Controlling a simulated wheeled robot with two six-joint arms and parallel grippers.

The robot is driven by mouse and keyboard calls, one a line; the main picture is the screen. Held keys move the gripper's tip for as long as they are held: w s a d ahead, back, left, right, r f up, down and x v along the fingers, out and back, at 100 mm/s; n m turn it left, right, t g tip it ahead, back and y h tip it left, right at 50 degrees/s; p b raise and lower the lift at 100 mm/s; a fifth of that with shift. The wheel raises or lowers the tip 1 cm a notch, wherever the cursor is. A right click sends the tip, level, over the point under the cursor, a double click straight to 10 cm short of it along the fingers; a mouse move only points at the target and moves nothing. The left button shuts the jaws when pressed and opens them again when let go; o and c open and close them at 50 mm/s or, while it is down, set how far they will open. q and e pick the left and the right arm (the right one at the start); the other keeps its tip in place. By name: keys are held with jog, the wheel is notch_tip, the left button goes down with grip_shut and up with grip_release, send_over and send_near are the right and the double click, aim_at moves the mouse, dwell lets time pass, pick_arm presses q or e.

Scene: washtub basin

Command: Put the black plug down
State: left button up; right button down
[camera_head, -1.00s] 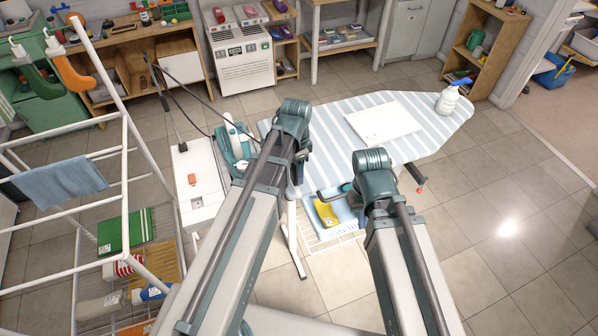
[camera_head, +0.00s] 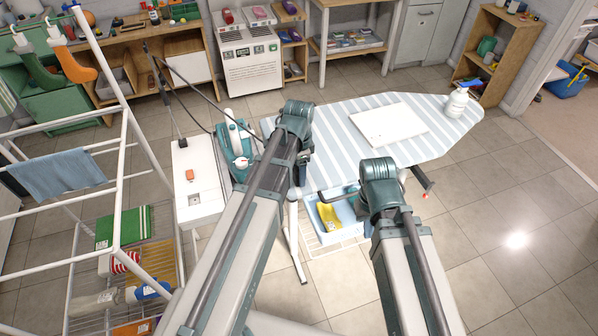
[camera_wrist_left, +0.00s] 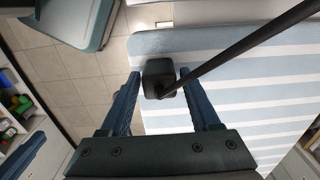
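The black plug (camera_wrist_left: 160,78) shows in the left wrist view as a dark block between the fingertips of my left gripper (camera_wrist_left: 160,73). The fingers look closed on both its sides, over the edge of the striped ironing board (camera_wrist_left: 240,75). A dark cord runs from the plug to the upper right. In the head view my left arm's end hides the plug and the gripper. The ironing board (camera_head: 345,150) lies beyond my arms. My right arm's fingers are hidden behind its wrist.
A white board (camera_head: 388,124) and a spray bottle (camera_head: 457,103) are on the ironing board. A drying rack (camera_head: 120,170) is at the left. The floor at the right is clear.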

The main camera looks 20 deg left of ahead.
pick_arm(q)
jog(key=shift+o, duration=0.7)
jog(key=shift+r, duration=0.1)
notch_tip(320, 180, up, 12)
jog(key=p, duration=1.2)
jog(key=s+d+n+y, duration=0.1)
jog(key=s+d+n, duration=0.6)
jog(key=s+d, duration=0.3)
jog(key=s, duration=0.4)
jog(key=shift+s+d+r, duration=0.15)
jog(key=shift+d, duration=0.1)
notch_tip(320, 180, down, 5)
jog(key=b, duration=0.5)
